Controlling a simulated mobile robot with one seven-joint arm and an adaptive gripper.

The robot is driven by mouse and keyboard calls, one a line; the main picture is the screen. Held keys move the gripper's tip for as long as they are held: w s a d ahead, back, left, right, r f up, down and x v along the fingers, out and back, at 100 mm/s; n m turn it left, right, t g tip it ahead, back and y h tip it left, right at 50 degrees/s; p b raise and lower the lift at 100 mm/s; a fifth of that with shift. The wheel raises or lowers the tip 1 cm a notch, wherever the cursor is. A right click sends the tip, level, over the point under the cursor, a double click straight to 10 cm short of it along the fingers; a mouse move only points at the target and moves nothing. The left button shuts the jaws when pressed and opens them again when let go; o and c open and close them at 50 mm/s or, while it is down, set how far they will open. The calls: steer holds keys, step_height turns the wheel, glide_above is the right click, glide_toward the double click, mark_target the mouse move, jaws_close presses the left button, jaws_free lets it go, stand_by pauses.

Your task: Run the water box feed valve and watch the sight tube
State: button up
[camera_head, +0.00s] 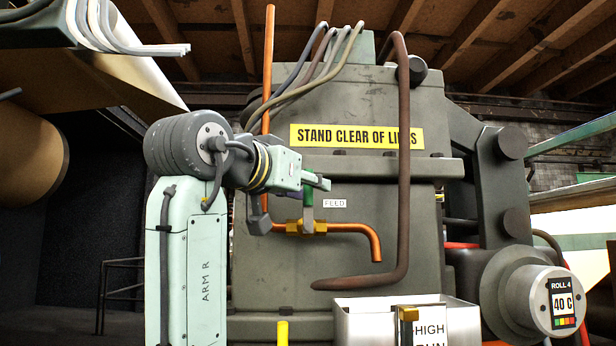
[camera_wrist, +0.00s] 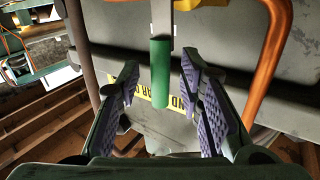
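The feed valve has a brass body (camera_head: 306,227) on a copper pipe, beside a FEED label (camera_head: 335,203). Its green lever handle (camera_head: 308,196) stands upright above the body. My gripper (camera_head: 316,182) is at the top of the handle, coming from the left. In the wrist view the green handle (camera_wrist: 160,72) lies between my two purple-padded fingers (camera_wrist: 166,98), with a gap on each side; the gripper is open. The water box (camera_head: 365,318) is the pale open box below. The sight tube (camera_head: 408,328) seems to be the brass-framed upright on its front, beside a HIGH/RUN label; its level is unreadable.
The copper outlet (camera_head: 377,254) bends down above the box; no flow is visible. A rusty bent pipe (camera_head: 403,160) runs down right of the valve. A yellow warning sign (camera_head: 357,137) is above.

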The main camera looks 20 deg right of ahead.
steer(key=shift+w+d, duration=0.25)
steer(key=shift+c, duration=0.4)
jaws_close()
stand_by(0.4)
